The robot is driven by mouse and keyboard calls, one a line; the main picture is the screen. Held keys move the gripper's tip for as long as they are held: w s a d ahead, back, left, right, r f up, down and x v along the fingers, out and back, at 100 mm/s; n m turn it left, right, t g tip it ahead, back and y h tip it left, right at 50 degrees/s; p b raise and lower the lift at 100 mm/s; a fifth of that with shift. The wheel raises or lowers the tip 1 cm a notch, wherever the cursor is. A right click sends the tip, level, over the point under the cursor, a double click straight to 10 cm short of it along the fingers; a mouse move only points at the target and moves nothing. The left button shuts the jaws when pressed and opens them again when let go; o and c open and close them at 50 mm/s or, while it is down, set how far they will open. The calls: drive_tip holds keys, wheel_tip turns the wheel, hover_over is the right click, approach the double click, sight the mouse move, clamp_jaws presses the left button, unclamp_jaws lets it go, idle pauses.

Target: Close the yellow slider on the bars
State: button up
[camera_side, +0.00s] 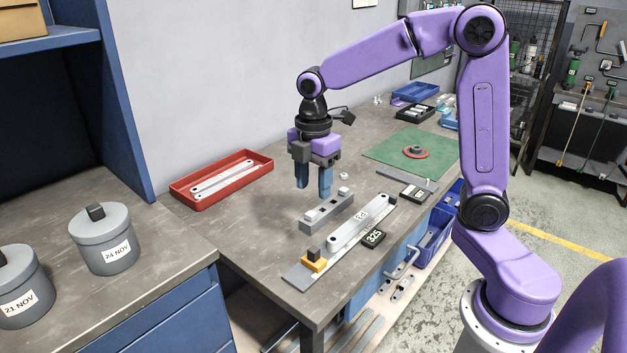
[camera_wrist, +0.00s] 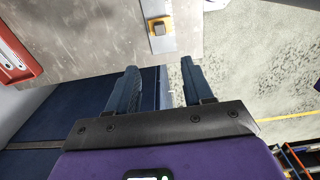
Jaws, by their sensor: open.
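The slider is apart from the bars' near end by what looks like a small gap. In the wrist view the slider (camera_wrist: 160,28) shows at the top centre on the plate. My gripper (camera_side: 314,190) is open and empty, pointing down above the bench, behind and left of the slider. Its fingers (camera_wrist: 158,84) also show in the wrist view, touching nothing.
A grey block (camera_side: 326,212) with small pegs stands below my fingers, beside the bars. A black "325" tag (camera_side: 373,238) lies right of the bars. A red tray (camera_side: 222,178) with bars lies at the back left.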

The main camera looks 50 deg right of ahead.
drive_tip(key=a+f+h, duration=0.2)
drive_tip(key=a+h, duration=0.2)
drive_tip(key=a, duration=0.2)
approach(314, 249)
drive_tip(key=x, duration=0.9)
drive_tip(key=shift+a, duration=0.15)
drive_tip(key=shift+r, duration=0.1)
clamp_jaws()
